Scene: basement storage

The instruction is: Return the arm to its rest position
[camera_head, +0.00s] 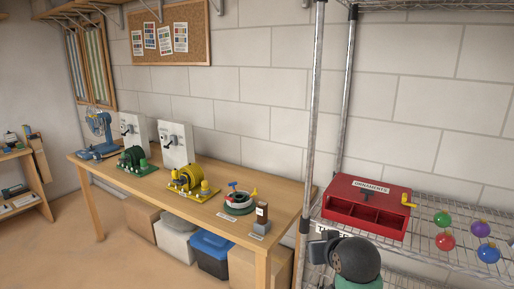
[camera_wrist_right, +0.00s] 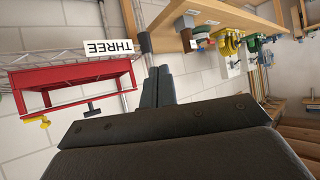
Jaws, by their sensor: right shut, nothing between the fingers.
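My right arm (camera_head: 357,262) comes up from the bottom of the head view, in front of the wire shelf. In the right wrist view, my right gripper (camera_wrist_right: 159,72) has its two dark fingers together with nothing between them. It is beside a red case, apart from it as far as I can tell. The red case (camera_head: 340,207), labelled ORNAMENTS, sits on the shelf and also shows upside down in the wrist view (camera_wrist_right: 65,78). Its front compartments look empty. My left gripper is not in view.
Several ornament balls, including a red one (camera_head: 445,241), lie on the wire shelf (camera_head: 420,222) right of the case. A metal post (camera_head: 313,110) stands left of it. A wooden workbench (camera_head: 283,204) with reels and devices stands left. Bins (camera_head: 211,250) sit below the bench.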

